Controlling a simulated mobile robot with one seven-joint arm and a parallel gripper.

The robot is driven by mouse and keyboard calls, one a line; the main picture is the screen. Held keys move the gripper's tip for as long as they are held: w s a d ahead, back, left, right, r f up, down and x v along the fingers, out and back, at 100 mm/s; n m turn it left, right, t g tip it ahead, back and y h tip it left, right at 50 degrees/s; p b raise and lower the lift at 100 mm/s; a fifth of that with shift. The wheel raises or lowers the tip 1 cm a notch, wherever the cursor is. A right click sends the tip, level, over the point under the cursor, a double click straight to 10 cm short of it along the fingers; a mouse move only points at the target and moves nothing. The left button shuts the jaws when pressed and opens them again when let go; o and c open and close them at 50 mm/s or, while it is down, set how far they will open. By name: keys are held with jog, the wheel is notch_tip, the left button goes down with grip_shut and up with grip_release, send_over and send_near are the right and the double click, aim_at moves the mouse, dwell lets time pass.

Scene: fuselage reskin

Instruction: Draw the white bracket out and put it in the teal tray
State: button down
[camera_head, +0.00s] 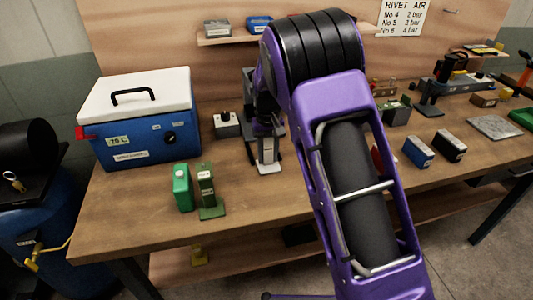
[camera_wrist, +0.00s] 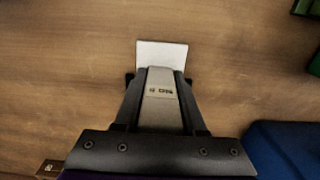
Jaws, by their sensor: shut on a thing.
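The white bracket (camera_head: 268,157) is in my gripper (camera_head: 266,132) near the middle of the bench, in front of the back board. In the wrist view the bracket's pale labelled upright (camera_wrist: 160,105) sits between the two dark fingers of my gripper (camera_wrist: 159,80). Its flat white foot (camera_wrist: 162,53) sticks out past the fingertips. The gripper is shut on the bracket. I cannot tell whether the foot touches the bench top. I cannot make out a teal tray for certain; a green object (camera_head: 522,117) is cut off at the right edge.
A blue cooler with a white lid (camera_head: 140,118) stands at left. A green box (camera_head: 183,187) and an olive upright piece (camera_head: 207,190) stand near the front. Blue (camera_head: 418,151) and black (camera_head: 450,146) boxes and a grey plate (camera_head: 495,126) lie right. My arm hides the bench's middle.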

jog(key=shift+c, duration=2)
grip_release()
jog(key=shift+r, duration=0.1)
notch_tip(320, 180, up, 17)
jog(key=p, duration=0.1)
jog(key=shift+r, duration=0.15)
